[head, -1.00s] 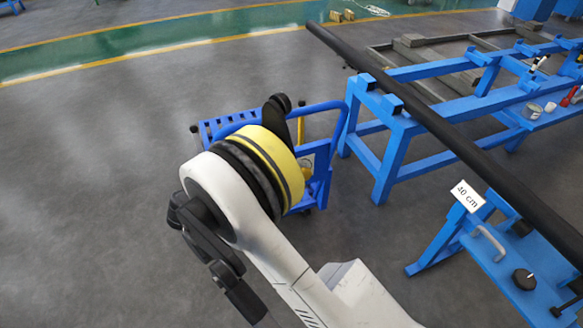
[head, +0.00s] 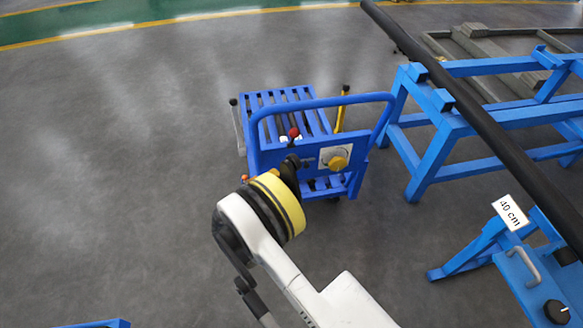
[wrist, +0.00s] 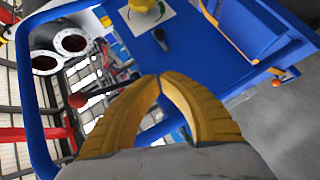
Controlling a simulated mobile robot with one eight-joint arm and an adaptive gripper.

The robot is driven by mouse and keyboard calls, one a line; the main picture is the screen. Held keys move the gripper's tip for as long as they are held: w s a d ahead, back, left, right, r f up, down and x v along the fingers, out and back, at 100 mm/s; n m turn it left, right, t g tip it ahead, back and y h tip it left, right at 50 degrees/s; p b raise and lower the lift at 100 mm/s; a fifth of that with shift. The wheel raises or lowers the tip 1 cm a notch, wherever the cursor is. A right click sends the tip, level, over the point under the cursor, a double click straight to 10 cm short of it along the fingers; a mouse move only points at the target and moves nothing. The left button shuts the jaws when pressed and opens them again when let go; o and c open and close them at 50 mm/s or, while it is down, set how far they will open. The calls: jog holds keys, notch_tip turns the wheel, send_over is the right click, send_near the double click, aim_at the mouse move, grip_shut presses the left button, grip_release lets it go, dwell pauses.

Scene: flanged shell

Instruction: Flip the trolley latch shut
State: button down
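The blue trolley (head: 262,155) stands on the floor ahead, with its looped push handle nearest me. Its end panel carries a yellow knob on a white plate (head: 335,158). A lever with a red ball (head: 294,132) is beside the handle; the red ball also shows in the wrist view (wrist: 77,100). A short black lever (wrist: 160,38) sits on the blue panel below the white plate. I cannot tell which part is the latch. My gripper (wrist: 160,80) has yellow fingers with tips together, apparently empty, over the trolley end.
A blue frame (head: 425,160) carrying a long black pipe (head: 480,115) is close on the right. The floor to the left is clear.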

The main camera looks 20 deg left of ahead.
jog(key=b, duration=0.4)
send_near(307, 163)
jog(key=w+a, duration=0.2)
jog(key=w, duration=0.1)
jog(key=w+a, duration=0.1)
jog(key=w, duration=0.1)
jog(key=shift+w+a+f, duration=0.25)
jog(key=shift+a, duration=0.1)
jog(key=shift+w+d+f, duration=0.2)
jog(key=shift+w+d, duration=0.05)
jog(key=shift+d, duration=0.25)
jog(key=shift+w+d+f, duration=0.15)
jog(key=shift+w+d, duration=0.15)
jog(key=shift+d, duration=0.15)
jog(key=shift+w+d+f+b, duration=0.25)
jog(key=shift+w+d+b, duration=0.1)
jog(key=shift+d, duration=0.2)
jog(key=shift+d, duration=0.1)
jog(key=w+d, duration=0.2)
jog(key=d, duration=0.1)
jog(key=shift+s+a, duration=0.1)
jog(key=shift+r, duration=0.1)
